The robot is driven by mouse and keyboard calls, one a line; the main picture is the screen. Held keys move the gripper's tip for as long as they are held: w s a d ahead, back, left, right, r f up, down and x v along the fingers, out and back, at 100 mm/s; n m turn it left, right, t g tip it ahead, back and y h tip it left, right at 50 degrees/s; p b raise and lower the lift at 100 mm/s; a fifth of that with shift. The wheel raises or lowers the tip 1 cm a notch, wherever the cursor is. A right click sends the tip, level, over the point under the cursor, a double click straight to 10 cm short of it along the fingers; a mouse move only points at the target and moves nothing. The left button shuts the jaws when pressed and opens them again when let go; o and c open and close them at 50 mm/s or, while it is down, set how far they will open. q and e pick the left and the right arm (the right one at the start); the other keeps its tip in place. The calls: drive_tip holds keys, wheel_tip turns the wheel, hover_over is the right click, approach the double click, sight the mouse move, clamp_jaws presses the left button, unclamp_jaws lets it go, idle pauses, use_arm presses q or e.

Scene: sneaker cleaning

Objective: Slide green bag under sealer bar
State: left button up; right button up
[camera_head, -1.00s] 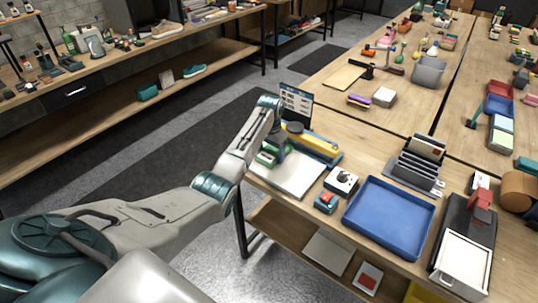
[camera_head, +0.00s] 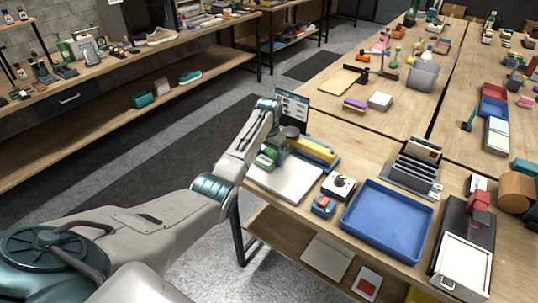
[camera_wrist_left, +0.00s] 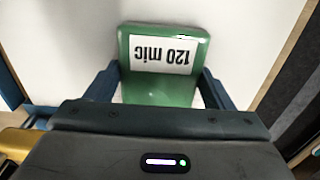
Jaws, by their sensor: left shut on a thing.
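The green bag (camera_wrist_left: 160,92) carries a white label reading "120 mic". It lies between the blue fingers of my left gripper (camera_wrist_left: 160,70), which is shut on it, over a white surface. In the head view my left gripper (camera_head: 270,160) is at the white board (camera_head: 291,182), and part of the green bag (camera_head: 262,161) shows beside it. The sealer with its yellow bar (camera_head: 318,151) and blue base is just right of the gripper. A yellow part of it (camera_wrist_left: 16,142) shows at the wrist view's lower left. My right gripper is not in view.
A small white device (camera_head: 338,185) and a teal-and-red item (camera_head: 323,206) stand right of the board. An empty blue tray (camera_head: 388,222) lies beyond them. A screen (camera_head: 292,108) stands behind the sealer.

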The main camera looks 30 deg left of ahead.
use_arm(q)
drive_tip(key=shift+p, duration=0.3)
drive_tip(key=o, duration=1)
drive_tip(key=shift+o, duration=0.2)
wheel_tip(320, 180, up, 11)
drive_tip(key=b, duration=0.2)
drive_tip(key=shift+b, duration=0.3)
drive_tip(key=shift+f, duration=0.1)
